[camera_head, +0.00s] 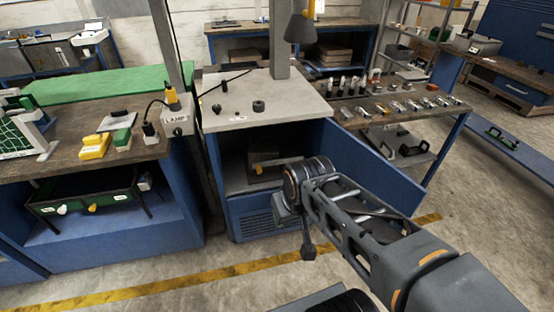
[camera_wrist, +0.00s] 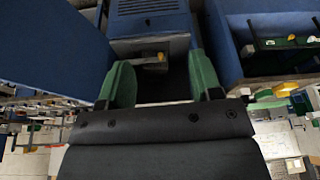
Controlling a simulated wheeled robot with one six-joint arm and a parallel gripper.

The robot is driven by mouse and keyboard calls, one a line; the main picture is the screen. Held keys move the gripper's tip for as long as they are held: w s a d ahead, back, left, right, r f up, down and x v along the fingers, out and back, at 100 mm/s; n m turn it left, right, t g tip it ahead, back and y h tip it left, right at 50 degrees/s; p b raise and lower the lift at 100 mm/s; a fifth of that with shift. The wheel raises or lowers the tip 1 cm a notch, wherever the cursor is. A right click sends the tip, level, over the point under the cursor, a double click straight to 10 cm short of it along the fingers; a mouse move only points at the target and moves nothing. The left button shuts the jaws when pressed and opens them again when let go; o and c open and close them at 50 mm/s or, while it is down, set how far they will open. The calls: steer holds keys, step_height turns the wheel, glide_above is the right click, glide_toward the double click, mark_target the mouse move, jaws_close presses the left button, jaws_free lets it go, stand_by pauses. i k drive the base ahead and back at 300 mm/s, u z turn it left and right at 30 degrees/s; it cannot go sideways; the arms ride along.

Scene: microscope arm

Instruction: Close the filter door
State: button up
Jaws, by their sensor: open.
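The filter door, a blue panel (camera_head: 372,165), stands swung wide open on the right side of the blue cabinet under the grey worktop. In the wrist view, the blue door (camera_wrist: 50,45) fills the upper left. Inside the open cabinet is a grey box with a yellow handle (camera_head: 258,168), also visible as the yellow handle (camera_wrist: 161,57) in the wrist view. My gripper (camera_wrist: 161,62) is open, its two green fingers apart and empty, facing the cabinet opening. The door lies outside the fingers, with no contact visible. In the head view my wrist hides the fingers and part of the opening.
A bench with a green case (camera_head: 85,195) below stands left of the cabinet. A bench with several small metal parts (camera_head: 400,105) stands behind the door. The grey worktop (camera_head: 285,100) holds small black parts. The floor (camera_head: 190,260) in front is clear, crossed by a yellow line.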

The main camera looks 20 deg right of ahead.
mark_target(349, 155)
steer(key=u, duration=3.4)
steer(key=k, duration=2.6)
steer(key=z, duration=2.05)
